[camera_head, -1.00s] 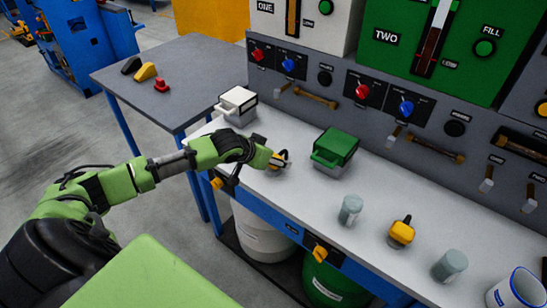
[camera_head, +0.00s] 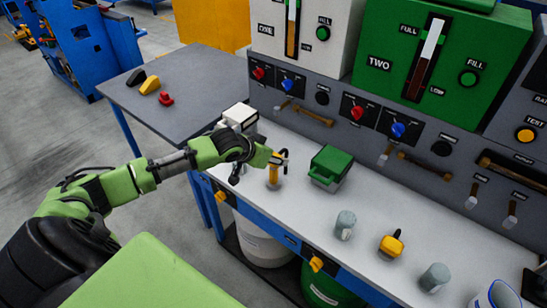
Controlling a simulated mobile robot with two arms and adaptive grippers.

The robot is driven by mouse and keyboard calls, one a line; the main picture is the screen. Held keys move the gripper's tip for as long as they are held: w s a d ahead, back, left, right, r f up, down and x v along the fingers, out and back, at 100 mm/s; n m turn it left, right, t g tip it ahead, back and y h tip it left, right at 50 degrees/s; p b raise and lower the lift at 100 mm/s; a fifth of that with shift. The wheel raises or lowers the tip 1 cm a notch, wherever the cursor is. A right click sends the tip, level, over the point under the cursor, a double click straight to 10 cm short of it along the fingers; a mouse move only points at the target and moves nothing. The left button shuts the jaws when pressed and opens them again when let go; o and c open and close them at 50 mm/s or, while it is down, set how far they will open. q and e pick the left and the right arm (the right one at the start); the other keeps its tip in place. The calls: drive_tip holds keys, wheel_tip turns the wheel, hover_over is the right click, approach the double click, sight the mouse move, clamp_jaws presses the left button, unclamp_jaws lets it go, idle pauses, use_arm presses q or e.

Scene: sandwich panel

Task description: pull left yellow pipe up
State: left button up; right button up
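The left yellow pipe (camera_head: 273,174) stands upright out of the white bench top (camera_head: 300,205), between the white box and the green box. A length of yellow shaft shows above its base, and a dark curved part shows at its top. My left gripper (camera_head: 272,158) is at the top of this pipe and appears shut on it; the fingers partly hide the grip. The right yellow pipe (camera_head: 391,245) sits low on the bench between two grey cylinders, with a dark handle on top. My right gripper is not in view.
A green-lidded box (camera_head: 331,166) stands just right of the left pipe, and a white box (camera_head: 240,117) is behind my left wrist. Grey cylinders (camera_head: 345,225) stand further right. The control panel (camera_head: 310,106) rises behind the bench.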

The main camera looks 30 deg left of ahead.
use_arm(q)
drive_tip(key=shift+w+r, duration=0.1)
drive_tip(key=shift+r, duration=0.55)
drive_tip(key=shift+w, duration=0.1)
drive_tip(key=o, duration=1.6)
drive_tip(key=shift+s, duration=0.2)
drive_tip(key=shift+f, duration=0.15)
drive_tip(key=shift+s, duration=0.2)
drive_tip(key=v, duration=1.1)
drive_tip(key=shift+s+r, duration=0.15)
drive_tip(key=shift+r, duration=0.25)
drive_tip(key=shift+a, duration=0.1)
